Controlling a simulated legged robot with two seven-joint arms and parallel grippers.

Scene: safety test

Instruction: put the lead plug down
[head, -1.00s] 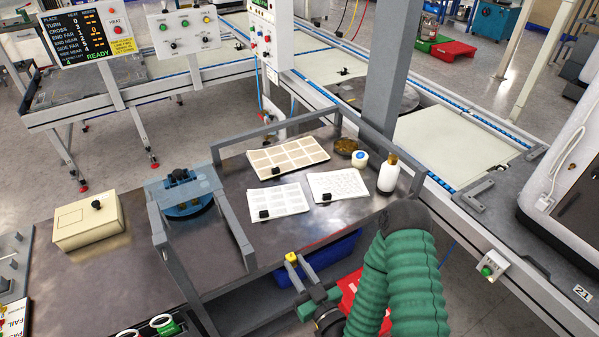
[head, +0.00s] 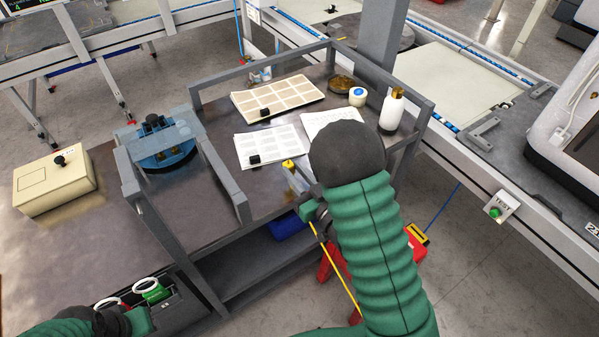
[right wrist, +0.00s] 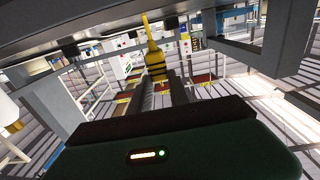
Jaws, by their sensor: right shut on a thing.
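The lead plug (head: 288,163) is a small yellow piece. In the right wrist view the plug (right wrist: 156,62) is yellow with black bands, standing between the fingers. My right gripper (head: 296,178) is shut on it, in front of the papers at the workbench's front edge. A yellow lead (head: 336,270) hangs below the gripper. The height of the plug over the bench cannot be told. My left arm shows at the bottom left in the head view; its fingertips are not clear.
The metal workbench (head: 215,250) carries a blue fixture (head: 160,150), white sheets (head: 270,146), a tan card (head: 278,97), a white bottle (head: 391,112) and a cream box (head: 55,182). Grey rails edge it. Bare top lies between the fixture and cream box.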

